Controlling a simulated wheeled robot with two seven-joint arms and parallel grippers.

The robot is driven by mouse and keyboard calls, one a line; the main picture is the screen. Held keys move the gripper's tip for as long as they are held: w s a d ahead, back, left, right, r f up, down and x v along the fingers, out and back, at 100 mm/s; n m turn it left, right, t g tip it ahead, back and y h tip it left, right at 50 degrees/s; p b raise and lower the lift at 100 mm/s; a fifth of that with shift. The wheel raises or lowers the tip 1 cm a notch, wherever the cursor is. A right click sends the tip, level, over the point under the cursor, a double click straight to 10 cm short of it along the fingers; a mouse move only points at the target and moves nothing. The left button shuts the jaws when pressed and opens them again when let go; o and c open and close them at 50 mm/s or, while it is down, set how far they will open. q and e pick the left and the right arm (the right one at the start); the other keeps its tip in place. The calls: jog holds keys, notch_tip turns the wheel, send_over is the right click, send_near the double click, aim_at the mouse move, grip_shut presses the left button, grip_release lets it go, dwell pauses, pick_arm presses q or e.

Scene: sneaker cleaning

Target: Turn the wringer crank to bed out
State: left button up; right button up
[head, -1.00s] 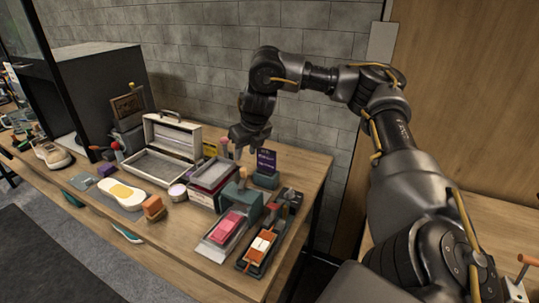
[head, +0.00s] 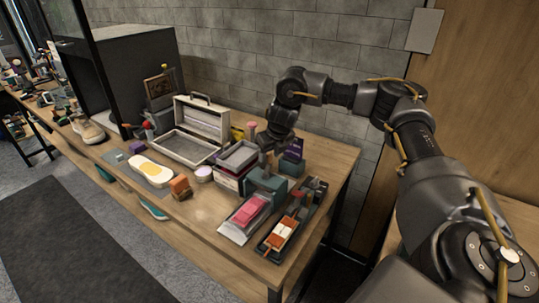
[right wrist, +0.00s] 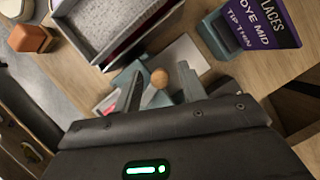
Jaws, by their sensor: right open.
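The teal wringer (head: 266,183) stands near the right end of the bench, with a pink pad (head: 251,210) on the pale bed (head: 232,231) in front of it. A round wooden knob (right wrist: 159,78), apparently the crank's, shows in the right wrist view between the fingers of my right gripper (right wrist: 160,88). The fingers are open on either side of it; I cannot tell whether they touch it. In the head view my right gripper (head: 270,157) is over the wringer and hides the knob. My left gripper is not in view.
A dark tray with an orange and white item (head: 284,231) lies right of the bed. Stacked boxes (head: 235,163) and a purple laces card (right wrist: 262,22) stand close to the gripper. An open case (head: 184,148) and an orange block (head: 180,187) are further left.

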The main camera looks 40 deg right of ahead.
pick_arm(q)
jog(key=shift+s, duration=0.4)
pick_arm(e)
jog(key=shift+w+f, duration=0.15)
jog(key=shift+f, duration=0.3)
grip_shut()
pick_arm(q)
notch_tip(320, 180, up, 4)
jog(key=p, duration=0.4)
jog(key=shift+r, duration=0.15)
pick_arm(e)
jog(key=m, duration=0.1)
jog(key=s+m+h, duration=0.1)
jog(key=m, duration=0.2)
jog(key=shift+s+d+g+h, duration=0.25)
jog(key=shift+d+g+h, duration=0.05)
jog(key=shift+d, duration=0.05)
grip_release()
jog(key=shift+r, duration=0.1)
